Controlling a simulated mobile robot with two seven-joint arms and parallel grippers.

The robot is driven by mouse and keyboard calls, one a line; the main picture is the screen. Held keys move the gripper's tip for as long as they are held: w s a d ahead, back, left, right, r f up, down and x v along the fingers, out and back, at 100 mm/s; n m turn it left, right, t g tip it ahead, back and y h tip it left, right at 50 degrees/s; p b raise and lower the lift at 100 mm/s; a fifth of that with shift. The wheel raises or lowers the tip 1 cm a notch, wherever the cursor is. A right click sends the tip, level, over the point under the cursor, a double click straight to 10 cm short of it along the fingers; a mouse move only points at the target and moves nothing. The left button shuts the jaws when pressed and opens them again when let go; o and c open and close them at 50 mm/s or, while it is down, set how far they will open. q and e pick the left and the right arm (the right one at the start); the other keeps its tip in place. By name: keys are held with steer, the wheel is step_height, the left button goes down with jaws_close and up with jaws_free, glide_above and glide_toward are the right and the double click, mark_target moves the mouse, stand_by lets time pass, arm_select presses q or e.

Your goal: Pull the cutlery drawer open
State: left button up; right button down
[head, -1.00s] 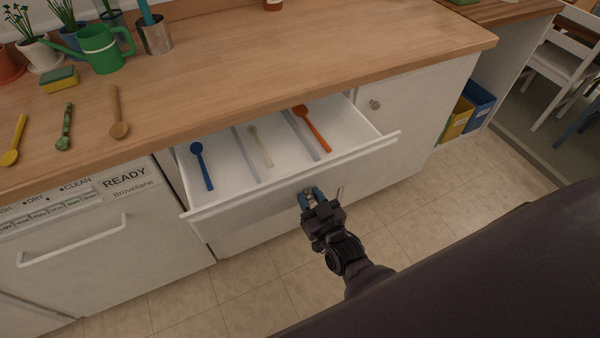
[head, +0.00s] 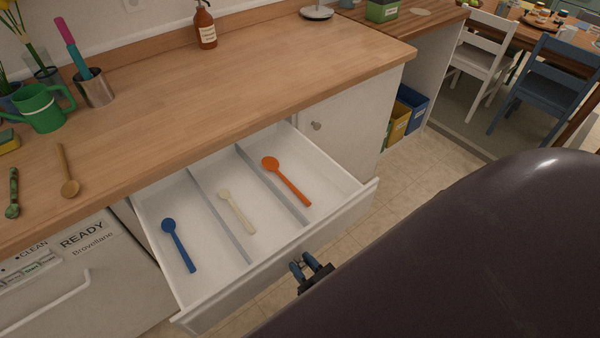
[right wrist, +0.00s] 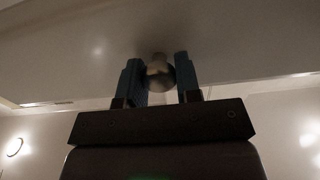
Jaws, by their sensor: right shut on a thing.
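The cutlery drawer (head: 290,270) is pulled well out from under the wooden counter. It has three compartments, with a blue spoon (head: 177,243) in the left one, a cream spoon (head: 236,211) in the middle one and an orange spoon (head: 284,180) in the right one. My right gripper (head: 304,264) is at the outside of the drawer front. In the right wrist view its two blue fingers (right wrist: 160,82) are shut on the round drawer knob (right wrist: 158,66). My left gripper is not in view.
On the counter stand a green watering can (head: 40,108), a metal cup (head: 95,90) and a brown bottle (head: 205,28). Tiled floor shows at right.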

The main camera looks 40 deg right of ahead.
steer(key=c, duration=0.8)
jaws_free()
steer(key=shift+s, duration=0.6)
steer(key=shift+s+d, duration=0.2)
steer(key=shift+s, duration=4.6)
